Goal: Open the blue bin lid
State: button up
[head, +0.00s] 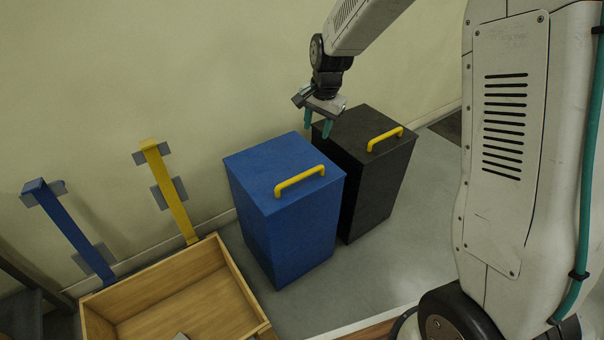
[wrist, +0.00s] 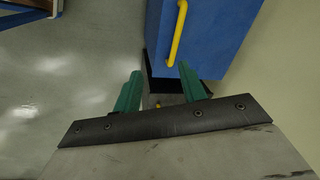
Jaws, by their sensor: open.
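The blue bin (head: 285,220) stands upright on the floor with its blue lid (head: 262,165) shut. A yellow bar handle (head: 300,180) sits on the lid near its right front edge. In the wrist view, the blue surface (wrist: 222,40) and the yellow handle (wrist: 177,35) show at the top, beyond the fingertips. My gripper (head: 317,128) is open and empty, with teal fingers pointing down. In the head view it appears behind and right of the blue lid, by the black bin's back left corner, apart from the handle. The fingers also show in the wrist view (wrist: 160,74).
A black bin (head: 375,185) with a yellow handle (head: 385,139) stands close on the blue bin's right. An open wooden box (head: 232,275) lies at left. Yellow (head: 172,195) and blue (head: 70,230) bars are by the wall. Floor (head: 345,285) in front is clear.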

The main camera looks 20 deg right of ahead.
aim_at(302, 175)
jog(key=w+f+m, duration=0.1)
jog(key=w+f, duration=0.2)
jog(key=f, duration=0.6)
jog(key=w+f+m, duration=0.2)
jog(key=w+f, duration=0.2)
jog(key=f, duration=0.5)
jog(key=w+a+f+m, duration=0.1)
jog(key=w+f, duration=0.3)
jog(key=f, duration=0.5)
jog(key=shift+w+f+m, duration=0.1)
jog(key=shift+m, duration=0.2)
grip_shut()
